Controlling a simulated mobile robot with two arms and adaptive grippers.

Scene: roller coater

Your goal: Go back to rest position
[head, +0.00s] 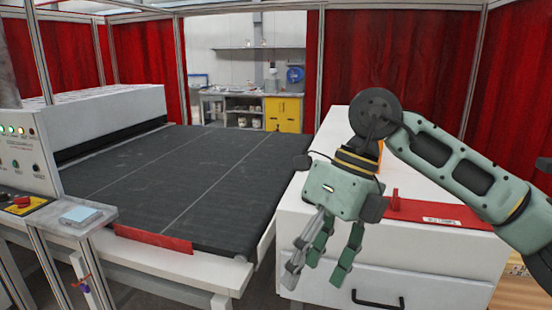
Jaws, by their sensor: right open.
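My right gripper (318,262) is in the right half of the head view, with its arm coming in from the right edge. Its fingers are apart and point down, with nothing between them. It hangs in front of a white drawer cabinet (430,274), whose dark handle shows at the lower right. I cannot tell whether the fingers touch the cabinet. My left gripper does not show.
A roller coater with a dark conveyor belt (165,185) fills the left and middle. Its control panel (22,150) and a post with a pale blue block (82,215) stand at left. A red strip (440,213) lies on the cabinet top. Red curtains (425,60) hang behind.

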